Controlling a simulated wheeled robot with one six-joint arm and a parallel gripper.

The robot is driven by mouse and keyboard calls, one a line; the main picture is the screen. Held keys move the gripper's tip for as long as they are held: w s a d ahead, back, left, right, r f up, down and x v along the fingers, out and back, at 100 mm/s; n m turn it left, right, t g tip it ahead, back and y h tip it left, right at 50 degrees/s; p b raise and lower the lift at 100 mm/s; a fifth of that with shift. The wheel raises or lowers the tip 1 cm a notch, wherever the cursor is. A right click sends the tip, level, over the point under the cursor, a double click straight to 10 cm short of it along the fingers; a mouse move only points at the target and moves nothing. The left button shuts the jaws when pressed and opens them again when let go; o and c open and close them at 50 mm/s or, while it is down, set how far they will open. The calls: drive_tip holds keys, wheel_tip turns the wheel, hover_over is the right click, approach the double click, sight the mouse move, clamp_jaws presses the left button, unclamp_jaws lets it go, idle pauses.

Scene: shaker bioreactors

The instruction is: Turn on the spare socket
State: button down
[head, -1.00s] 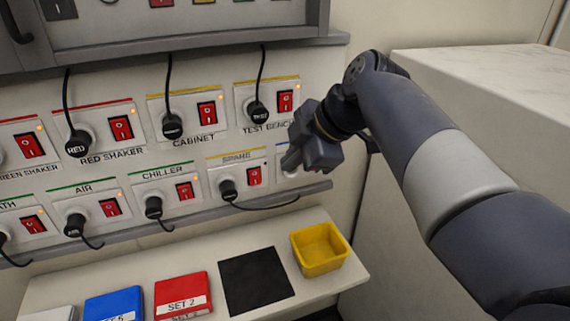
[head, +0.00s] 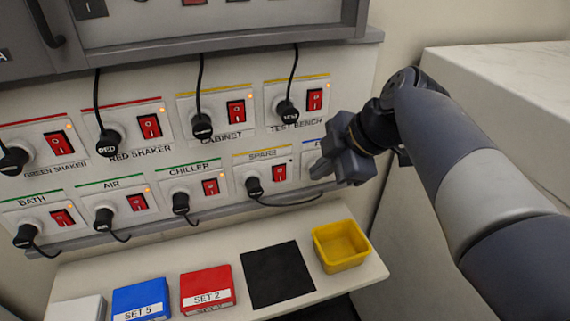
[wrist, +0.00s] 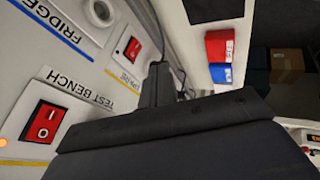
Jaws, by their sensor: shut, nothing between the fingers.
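The spare socket (head: 262,182) is in the lower row of the wall panel, under a yellow stripe. A black plug (head: 253,187) with a cable sits in it, left of its red rocker switch (head: 279,173). Its small lamp looks dark, while neighbouring lamps glow orange. In the wrist view the spare switch (wrist: 132,48) shows behind my gripper's fingers. My gripper (head: 318,170) is shut and empty, to the right of the spare switch and in front of the fridge socket, which it partly hides. The fingers also show in the wrist view (wrist: 158,82). I see no contact with the switch.
The test bench socket (head: 298,100) is above, the chiller socket (head: 195,190) to the left. A ledge runs under the sockets. The shelf below holds a yellow bin (head: 342,262), a black mat (head: 277,275), and red (head: 207,285) and blue (head: 140,300) boxes. A white block stands right.

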sight(280, 174)
drive_tip(key=shift+a, duration=0.1)
drive_tip(key=w+a+f+p, duration=0.1)
drive_tip(key=w+a+f, duration=0.4)
drive_tip(key=w+f, duration=0.2)
drive_tip(key=shift+a+f, duration=0.35)
drive_tip(key=shift+f, duration=0.45)
drive_tip(key=shift+w+f, duration=0.1)
drive_tip(key=shift+w+b, duration=0.2)
drive_tip(key=shift+b, duration=0.85)
drive_tip(key=shift+t, duration=0.3)
